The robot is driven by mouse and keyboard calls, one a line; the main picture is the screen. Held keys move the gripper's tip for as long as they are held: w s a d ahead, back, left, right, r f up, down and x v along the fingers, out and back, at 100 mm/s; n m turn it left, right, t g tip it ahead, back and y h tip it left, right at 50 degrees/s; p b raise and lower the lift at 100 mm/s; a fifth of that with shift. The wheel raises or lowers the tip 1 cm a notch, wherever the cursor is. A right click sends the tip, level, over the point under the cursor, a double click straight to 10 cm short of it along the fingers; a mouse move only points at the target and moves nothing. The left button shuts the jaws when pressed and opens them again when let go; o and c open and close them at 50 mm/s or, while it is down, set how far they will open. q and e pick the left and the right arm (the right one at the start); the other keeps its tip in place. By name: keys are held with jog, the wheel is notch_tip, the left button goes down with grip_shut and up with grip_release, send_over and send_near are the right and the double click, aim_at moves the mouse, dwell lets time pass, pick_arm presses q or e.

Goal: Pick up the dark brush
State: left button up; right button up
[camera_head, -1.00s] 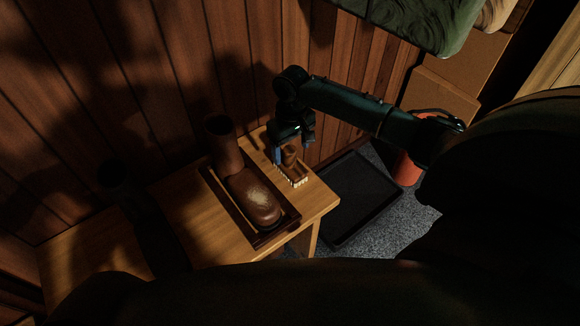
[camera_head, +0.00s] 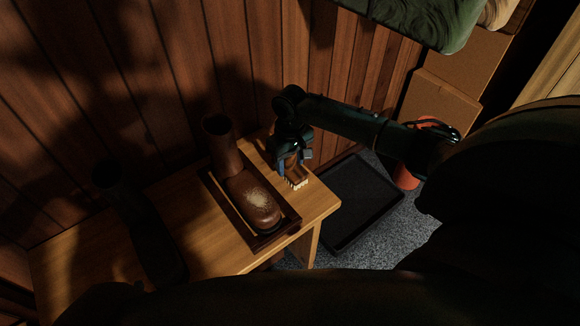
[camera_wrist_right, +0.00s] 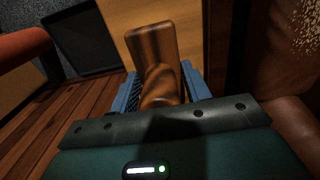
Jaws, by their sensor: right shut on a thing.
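The dark brush (camera_head: 296,176) has a brown wooden handle and pale bristles. In the head view it is at the right end of the wooden table, partly hidden by my right gripper (camera_head: 292,160). In the right wrist view the brush handle (camera_wrist_right: 160,70) stands between the two blue fingers of my right gripper (camera_wrist_right: 158,92), which is shut on it. I cannot tell whether the bristles touch the table. My left gripper is too dark to make out with certainty.
The wooden table (camera_head: 215,248) ends just right of the brush. A paneled wall stands behind.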

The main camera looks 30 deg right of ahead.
jog(key=c, duration=0.4)
